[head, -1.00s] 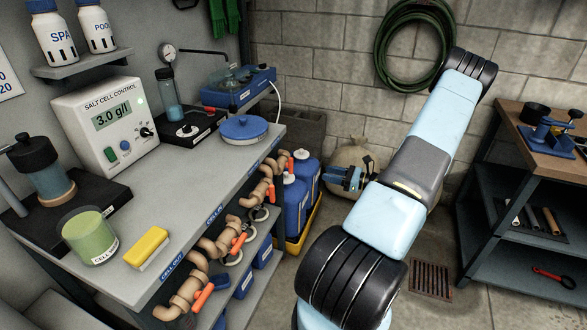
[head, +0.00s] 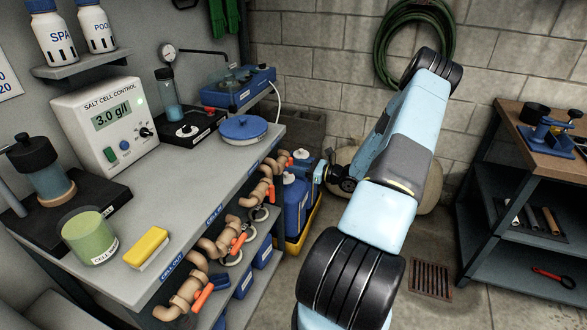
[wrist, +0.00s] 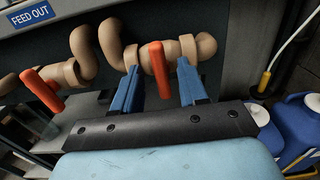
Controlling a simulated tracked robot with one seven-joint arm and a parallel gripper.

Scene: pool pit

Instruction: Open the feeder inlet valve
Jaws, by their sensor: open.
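In the wrist view, an orange valve handle (wrist: 160,70) sits on a tan pipe and points across it. My gripper (wrist: 158,88) is open, with one blue finger on each side of this handle; gaps show and I see no clear contact. A second orange handle (wrist: 42,90) is further left, below the "FEED OUT" label (wrist: 31,15). No label for the inlet is readable, so I cannot tell its valve by name. In the head view, my gripper (head: 322,171) is beside the far end of the bench, near the farthest orange handle (head: 290,162).
Blue jugs (head: 297,200) stand in a yellow tray (head: 303,238) just below my gripper. A white hose (wrist: 290,40) hangs to its right in the wrist view. Nearer orange handles (head: 239,243) line the bench front (head: 150,283). Open floor lies before the right shelf (head: 500,240).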

